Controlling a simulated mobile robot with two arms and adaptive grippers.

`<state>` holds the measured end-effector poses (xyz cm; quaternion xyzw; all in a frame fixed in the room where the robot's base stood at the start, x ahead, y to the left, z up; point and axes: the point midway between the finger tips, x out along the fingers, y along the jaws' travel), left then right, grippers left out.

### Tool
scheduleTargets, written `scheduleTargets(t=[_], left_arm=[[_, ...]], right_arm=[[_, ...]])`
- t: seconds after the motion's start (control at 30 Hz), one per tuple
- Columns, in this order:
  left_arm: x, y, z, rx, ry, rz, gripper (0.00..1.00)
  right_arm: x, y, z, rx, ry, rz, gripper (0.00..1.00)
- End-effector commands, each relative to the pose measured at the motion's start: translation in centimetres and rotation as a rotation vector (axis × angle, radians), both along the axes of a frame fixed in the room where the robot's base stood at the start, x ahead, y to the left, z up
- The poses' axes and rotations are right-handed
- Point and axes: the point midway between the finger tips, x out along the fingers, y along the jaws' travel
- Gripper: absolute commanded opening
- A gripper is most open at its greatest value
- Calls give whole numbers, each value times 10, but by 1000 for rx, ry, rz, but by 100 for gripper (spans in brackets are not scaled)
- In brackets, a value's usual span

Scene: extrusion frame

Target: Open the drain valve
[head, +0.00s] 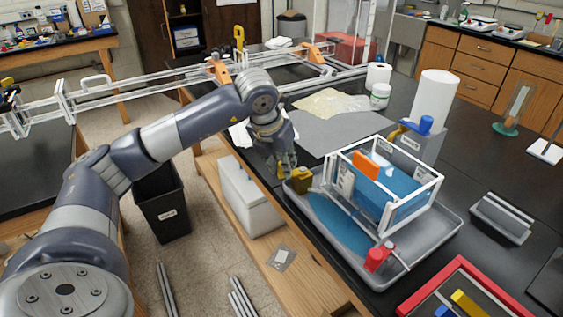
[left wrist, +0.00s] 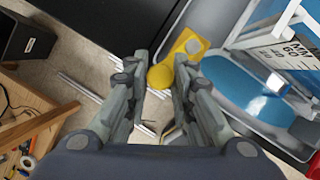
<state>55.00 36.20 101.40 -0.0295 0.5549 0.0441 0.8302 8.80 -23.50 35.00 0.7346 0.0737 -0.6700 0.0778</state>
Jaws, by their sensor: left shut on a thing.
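A clear tank in a white frame (head: 437,190) holds blue liquid and stands in a grey tray (head: 440,238). A yellow valve-like block (head: 301,181) sits at the tray's left edge. In the left wrist view the yellow block (left wrist: 187,46) has a round yellow knob (left wrist: 160,77). My left gripper (head: 285,168) reaches down beside the block, and its fingers (left wrist: 158,85) are shut on the knob. A red fitting (head: 376,258) sits at the tray's front and a blue one (head: 425,125) behind the tank. I cannot tell which is the drain valve. My right gripper is not in view.
Blue liquid (head: 338,225) also lies in the tray. A white paper roll (head: 434,100) stands behind the tank. A red-edged tray (head: 460,262) is at the front right. A grey mat (head: 340,130) lies behind my gripper. A black bin (head: 163,205) stands on the floor.

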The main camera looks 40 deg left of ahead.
Motion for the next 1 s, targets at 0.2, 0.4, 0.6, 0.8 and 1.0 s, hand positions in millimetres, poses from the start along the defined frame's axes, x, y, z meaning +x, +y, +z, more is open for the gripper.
scheduleTargets(t=[0.2,0.4,0.6,0.8,1.0], left_arm=[[0,0,1,-1,-1,2,0],[0,0,1,0,-1,1,38],[0,0,0,0,-1,1,42],[-1,0,3,0,-1,1,42],[-11,-1,30,1,-6,0,42]], right_arm=[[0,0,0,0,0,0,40],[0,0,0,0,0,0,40],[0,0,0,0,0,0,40],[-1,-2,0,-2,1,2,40],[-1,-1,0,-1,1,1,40]])
